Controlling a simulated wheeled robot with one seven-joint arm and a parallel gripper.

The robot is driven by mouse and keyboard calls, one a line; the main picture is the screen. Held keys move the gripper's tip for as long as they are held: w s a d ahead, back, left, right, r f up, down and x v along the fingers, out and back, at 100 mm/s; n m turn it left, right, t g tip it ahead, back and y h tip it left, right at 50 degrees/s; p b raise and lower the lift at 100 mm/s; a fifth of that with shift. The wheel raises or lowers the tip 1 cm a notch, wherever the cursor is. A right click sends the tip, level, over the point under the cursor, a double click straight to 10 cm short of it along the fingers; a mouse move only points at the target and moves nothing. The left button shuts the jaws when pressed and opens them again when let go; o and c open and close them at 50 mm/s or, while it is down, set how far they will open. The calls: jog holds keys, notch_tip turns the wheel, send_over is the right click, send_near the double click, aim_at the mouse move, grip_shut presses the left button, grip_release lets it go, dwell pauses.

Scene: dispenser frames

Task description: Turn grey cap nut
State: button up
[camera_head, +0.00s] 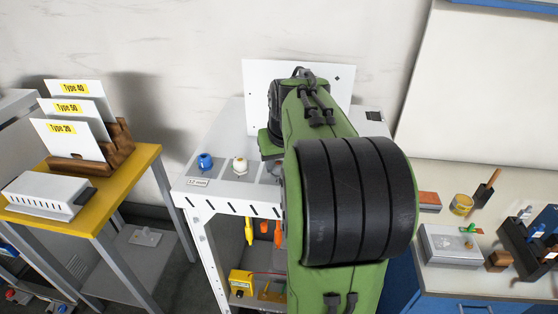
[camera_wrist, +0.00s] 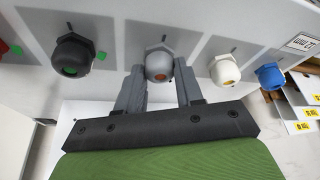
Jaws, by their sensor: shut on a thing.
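The grey cap nut (camera_wrist: 159,64) shows in the wrist view, on the light panel, with an orange centre and a dark marker line beside it. My gripper (camera_wrist: 159,80) has one finger on each side of the nut and is shut on it. In the head view my green arm covers the gripper and the grey nut, so both are hidden there.
In the wrist view a black cap nut (camera_wrist: 73,54) with green marks is left of the grey one. A white nut (camera_wrist: 224,70) and a blue nut (camera_wrist: 269,76) are to its right. The head view shows a yellow-topped table (camera_head: 141,160) at left and a cluttered workbench (camera_head: 396,178) at right.

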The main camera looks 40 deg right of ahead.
jog(key=shift+n, duration=0.3)
jog(key=n+y+p, duration=0.1)
jog(key=n, duration=0.1)
jog(key=n+y+p, duration=0.1)
jog(key=n, duration=0.2)
jog(key=shift+d+r+t+p, duration=0.2)
jog(key=shift+t+p, duration=0.1)
jog(key=shift+p, duration=0.1)
jog(key=n+y+p, duration=0.2)
jog(key=n, duration=0.2)
jog(key=shift+d+n+p, duration=0.15)
jog(key=shift+n+p, duration=0.25)
jog(key=n+p, duration=0.1)
jog(key=n, duration=0.1)
jog(key=n+g+y+p, duration=0.1)
jog(key=n+p, duration=0.1)
jog(key=n, duration=0.1)
jog(key=shift+w+d+g+y, duration=0.1)
jog(key=shift+d+g+y, duration=0.05)
jog(key=shift+g+y, duration=0.15)
jog(key=n+g+p, duration=0.1)
jog(key=n, duration=0.2)
jog(key=n+p, duration=0.2)
jog(key=n, duration=0.1)
jog(key=shift+w+f+g+y, duration=0.1)
jog(key=shift+w+g+y, duration=0.1)
jog(key=shift+g+y, duration=0.2)
jog(key=o, duration=1)
